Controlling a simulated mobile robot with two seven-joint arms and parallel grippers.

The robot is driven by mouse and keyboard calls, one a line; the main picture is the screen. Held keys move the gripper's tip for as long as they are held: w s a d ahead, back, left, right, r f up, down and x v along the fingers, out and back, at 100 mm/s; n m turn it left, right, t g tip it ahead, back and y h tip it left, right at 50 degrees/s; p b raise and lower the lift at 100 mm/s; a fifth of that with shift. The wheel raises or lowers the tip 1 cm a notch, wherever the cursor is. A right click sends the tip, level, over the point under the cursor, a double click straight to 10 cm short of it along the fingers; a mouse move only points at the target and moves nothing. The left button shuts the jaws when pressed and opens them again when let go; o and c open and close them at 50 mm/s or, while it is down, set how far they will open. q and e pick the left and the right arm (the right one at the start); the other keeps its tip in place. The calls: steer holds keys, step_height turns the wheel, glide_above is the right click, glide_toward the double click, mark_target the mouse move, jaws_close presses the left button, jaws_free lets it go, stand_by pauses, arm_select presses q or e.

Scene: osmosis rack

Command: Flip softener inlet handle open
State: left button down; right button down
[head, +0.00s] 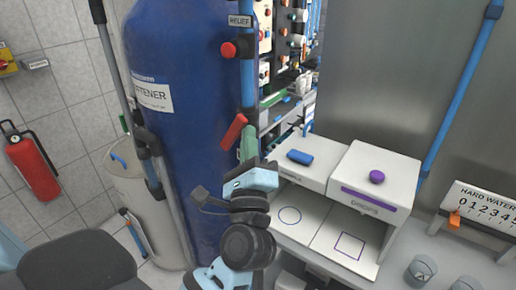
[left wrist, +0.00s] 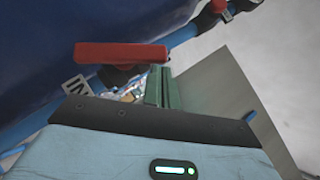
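The red handle (head: 234,132) sits low on the blue vertical pipe (head: 248,84) at the right side of the blue softener tank (head: 190,70). In the head view it slants from upper right to lower left, across the pipe's line. My left gripper (head: 248,146) is just right of the handle, with its green fingers pointing up. In the left wrist view the handle (left wrist: 118,54) lies crosswise, its right end close to the tips of the green fingers (left wrist: 161,86). The fingers look together, with no handle between them. Whether they touch it is unclear. My right gripper is out of view.
A red knob (head: 229,50) sits higher, beside the RELIEF label (head: 239,21). A white bench unit (head: 372,188) with a purple knob stands right of my arm. A light-coloured bin (head: 135,190) and a fire extinguisher (head: 33,163) are at left.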

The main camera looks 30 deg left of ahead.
mark_target(241, 126)
arm_select(q)
steer(key=shift+a+r, duration=0.3)
steer(key=shift+r, duration=0.45)
steer(key=shift+a+r+p, duration=0.3)
steer(key=shift+a+r, duration=0.15)
steer(key=shift+r, duration=0.15)
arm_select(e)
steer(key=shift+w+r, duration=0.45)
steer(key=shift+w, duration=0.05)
arm_select(q)
steer(key=shift+a, duration=0.1)
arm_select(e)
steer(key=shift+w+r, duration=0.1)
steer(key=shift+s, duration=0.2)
